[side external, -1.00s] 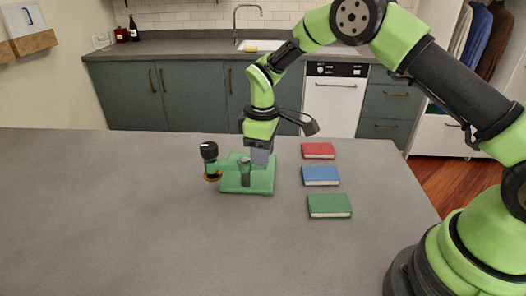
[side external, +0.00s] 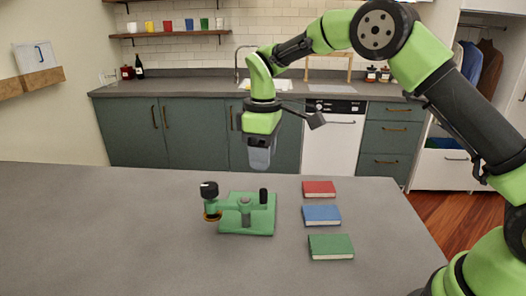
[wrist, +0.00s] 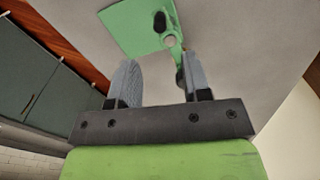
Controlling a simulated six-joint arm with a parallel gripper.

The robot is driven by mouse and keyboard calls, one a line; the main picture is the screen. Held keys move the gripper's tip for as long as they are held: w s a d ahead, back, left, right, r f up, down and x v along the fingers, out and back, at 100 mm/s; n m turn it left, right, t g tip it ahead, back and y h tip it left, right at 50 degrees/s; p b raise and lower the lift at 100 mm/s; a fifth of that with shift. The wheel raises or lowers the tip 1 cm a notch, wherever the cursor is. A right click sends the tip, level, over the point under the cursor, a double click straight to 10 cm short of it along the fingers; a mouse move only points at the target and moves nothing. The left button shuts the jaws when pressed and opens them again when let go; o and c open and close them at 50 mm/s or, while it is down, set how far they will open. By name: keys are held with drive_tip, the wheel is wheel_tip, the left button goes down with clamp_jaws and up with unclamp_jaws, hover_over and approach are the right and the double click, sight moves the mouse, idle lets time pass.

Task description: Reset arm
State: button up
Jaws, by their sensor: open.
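My gripper (side external: 260,158) hangs pointing down above the table, clear of everything below it. In the wrist view its two grey fingers (wrist: 160,84) stand apart with nothing between them. A green stand-like device (side external: 246,218) sits on the table below my gripper, with a flat square base, a black knob at the left end of its arm and a black upright handle at the right. It also shows in the wrist view (wrist: 134,27), beyond the fingertips.
A red book (side external: 319,188), a blue book (side external: 321,215) and a green book (side external: 331,246) lie flat in a column right of the device. The grey table (side external: 110,235) is bare on the left. Green cabinets (side external: 185,133) and a sink stand behind.

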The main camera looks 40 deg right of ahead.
drive_tip(key=shift+r, duration=0.2)
drive_tip(key=s+r+m+t+y, duration=0.1)
drive_tip(key=s+r+m+t, duration=0.35)
drive_tip(key=s+r, duration=0.75)
drive_tip(key=s+m+t+y, duration=0.1)
drive_tip(key=s+m, duration=0.5)
drive_tip(key=s, duration=0.7)
drive_tip(key=shift+s+d+r+t, duration=0.3)
drive_tip(key=shift+t, duration=0.55)
